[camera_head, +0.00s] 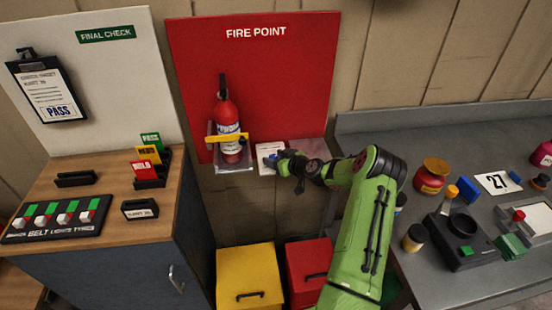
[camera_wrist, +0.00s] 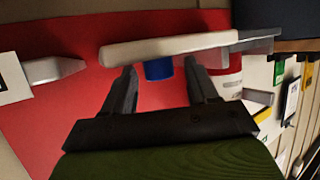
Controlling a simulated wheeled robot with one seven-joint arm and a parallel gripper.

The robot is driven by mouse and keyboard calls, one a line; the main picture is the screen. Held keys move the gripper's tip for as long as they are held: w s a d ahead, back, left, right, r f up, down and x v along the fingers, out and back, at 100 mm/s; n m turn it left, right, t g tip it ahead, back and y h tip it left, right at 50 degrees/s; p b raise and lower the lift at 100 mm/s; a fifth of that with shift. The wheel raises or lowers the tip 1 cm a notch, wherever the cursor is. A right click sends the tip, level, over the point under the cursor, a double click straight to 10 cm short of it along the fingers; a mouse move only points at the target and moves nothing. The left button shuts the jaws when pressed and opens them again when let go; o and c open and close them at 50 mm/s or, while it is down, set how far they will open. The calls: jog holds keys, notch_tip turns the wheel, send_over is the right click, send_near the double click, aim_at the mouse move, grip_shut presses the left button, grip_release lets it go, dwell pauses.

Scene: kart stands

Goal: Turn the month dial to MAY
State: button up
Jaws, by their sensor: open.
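A pale plate (camera_head: 264,150) is mounted low on the red FIRE POINT board, right of the fire extinguisher. A small blue knob, which looks like the month dial, shows on it, partly covered by my gripper (camera_head: 284,160). In the wrist view the plate (camera_wrist: 165,46) is seen nearly edge-on, and the blue knob (camera_wrist: 158,69) stands out from it. My gripper (camera_wrist: 161,72) is open, with one finger on each side of the knob. A gap shows between each finger and the knob. The month lettering and the dial's pointer cannot be read in either view.
The red fire extinguisher (camera_head: 228,120) with a yellow strap stands in its bracket close left of my gripper. Yellow (camera_head: 248,262) and red bins stand below. A wooden-topped cabinet (camera_head: 95,190) is at left, and a cluttered grey bench (camera_head: 400,150) is at right.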

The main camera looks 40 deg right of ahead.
jog(key=c, duration=1)
jog(key=shift+a+m+h, duration=0.1)
jog(key=shift+m+h, duration=0.6)
jog(key=shift+h, duration=0.2)
jog(key=shift+c, duration=0.2)
jog(key=o, duration=1)
jog(key=shift+o, duration=0.2)
jog(key=d+b+v, duration=0.1)
jog(key=v, duration=1.4)
jog(key=shift+s+a, duration=0.4)
jog(key=shift+a, duration=0.1)
jog(key=shift+r, duration=0.1)
